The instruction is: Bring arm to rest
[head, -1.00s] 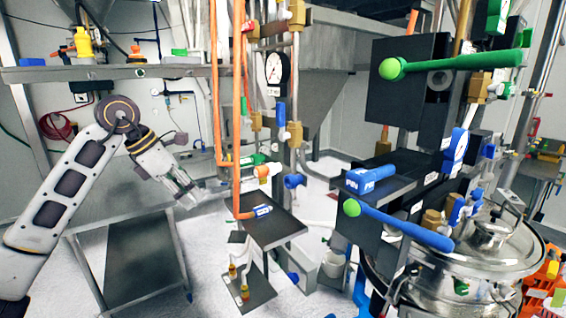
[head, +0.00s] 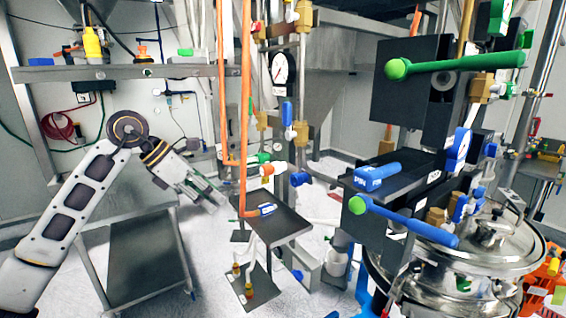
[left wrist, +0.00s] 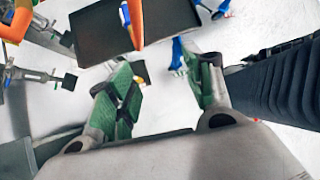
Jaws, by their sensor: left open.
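My left arm comes in from the left in the head view. Its gripper (head: 208,193) is in the air to the left of the orange pipes and the small dark platform, pointing down and to the right. In the left wrist view the gripper (left wrist: 165,95) has its two green-padded fingers apart, with nothing between them but the pale floor. My right gripper is not in either view.
A dark platform (head: 285,224) and vertical orange pipe (head: 246,110) stand right of the gripper. A low metal table (head: 145,262) is below the arm, and a shelf (head: 130,72) runs behind it. Black machinery with green-knobbed levers (head: 455,65) and a steel vessel (head: 470,260) fill the right.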

